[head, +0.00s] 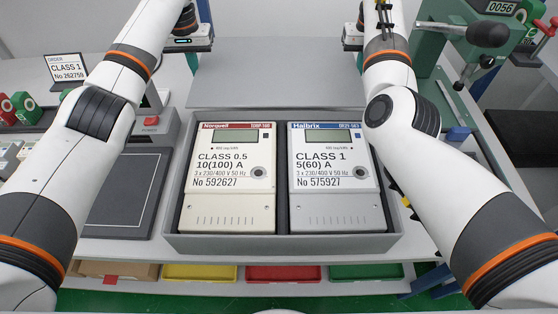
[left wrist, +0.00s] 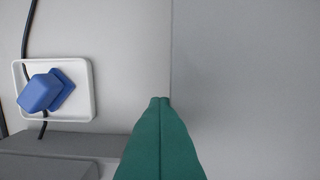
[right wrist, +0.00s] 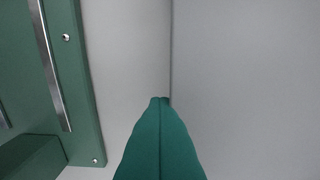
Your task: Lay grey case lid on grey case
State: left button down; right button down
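The grey case (head: 283,243) is open at the front centre, with two meters side by side in it. The grey case lid (head: 280,88) is a flat plain panel right behind the case; it also shows in the left wrist view (left wrist: 250,80) and the right wrist view (right wrist: 250,80). My left gripper (left wrist: 160,98) has its green fingers together at the lid's left edge. My right gripper (right wrist: 160,98) has its fingers together at the lid's right edge. I see no lid rim between either pair of fingers; contact with the lid is unclear.
The left meter (head: 231,178) is marked CLASS 0.5, the right meter (head: 336,178) CLASS 1. A green press (head: 480,50) stands close to my right arm. A white tray (left wrist: 88,100) with a blue object (left wrist: 40,92) lies near my left gripper. Coloured bins (head: 285,272) sit below the front edge.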

aim_at(281, 166)
jog(key=k, duration=2.25)
jog(key=i, duration=1.35)
